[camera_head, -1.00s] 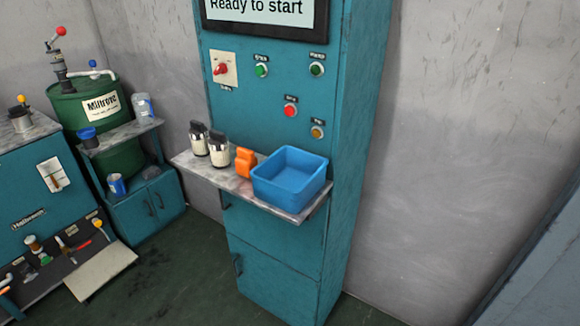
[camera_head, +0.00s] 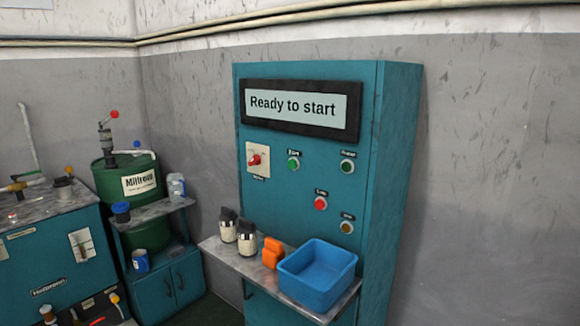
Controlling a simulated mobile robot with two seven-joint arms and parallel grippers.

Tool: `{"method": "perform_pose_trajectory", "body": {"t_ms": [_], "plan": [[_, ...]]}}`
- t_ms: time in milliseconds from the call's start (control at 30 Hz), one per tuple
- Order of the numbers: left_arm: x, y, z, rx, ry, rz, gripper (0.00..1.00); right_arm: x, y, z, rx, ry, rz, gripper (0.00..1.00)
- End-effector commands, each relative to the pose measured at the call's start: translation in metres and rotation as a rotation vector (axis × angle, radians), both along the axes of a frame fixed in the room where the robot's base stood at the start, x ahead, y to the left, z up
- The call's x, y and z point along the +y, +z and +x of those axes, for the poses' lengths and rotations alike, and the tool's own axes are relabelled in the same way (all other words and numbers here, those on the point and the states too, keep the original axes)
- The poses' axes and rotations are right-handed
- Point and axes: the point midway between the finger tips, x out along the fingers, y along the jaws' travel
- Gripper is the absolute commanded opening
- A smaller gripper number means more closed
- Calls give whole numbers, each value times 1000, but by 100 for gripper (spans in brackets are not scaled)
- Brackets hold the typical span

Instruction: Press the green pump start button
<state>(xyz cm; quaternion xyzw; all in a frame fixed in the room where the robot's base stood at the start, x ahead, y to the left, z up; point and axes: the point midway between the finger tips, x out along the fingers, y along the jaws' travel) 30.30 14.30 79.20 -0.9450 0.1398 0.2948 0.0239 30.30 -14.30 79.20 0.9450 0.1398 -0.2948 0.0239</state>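The teal control cabinet (camera_head: 390,150) stands in the middle against the wall. Its display (camera_head: 293,106) reads "Ready to start". Below it are a green button (camera_head: 294,164) in the middle and another green button (camera_head: 347,166) at the right. Their labels are too small to read surely, so I cannot tell which one is the pump start. A red switch (camera_head: 255,160) on a pale plate is at the left. A red button (camera_head: 320,203) and a dull amber button (camera_head: 346,227) sit lower. Neither of my grippers is in view.
A shelf (camera_head: 228,258) juts out below the buttons. It holds two dark-topped bottles (camera_head: 246,238), an orange object (camera_head: 272,254) and a blue bin (camera_head: 318,278). A green drum (camera_head: 122,185) and a teal bench (camera_head: 50,250) stand at the left. The space in front of the panel is clear.

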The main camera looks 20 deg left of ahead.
Motion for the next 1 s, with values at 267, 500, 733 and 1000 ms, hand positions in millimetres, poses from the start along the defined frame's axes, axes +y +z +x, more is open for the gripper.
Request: {"method": "perform_pose_trajectory", "body": {"t_ms": [267,500,733,1000], "plan": [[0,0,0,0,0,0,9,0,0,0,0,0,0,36],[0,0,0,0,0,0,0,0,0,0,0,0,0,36],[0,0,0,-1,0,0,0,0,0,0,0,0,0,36],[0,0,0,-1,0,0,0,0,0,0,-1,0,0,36]]}}
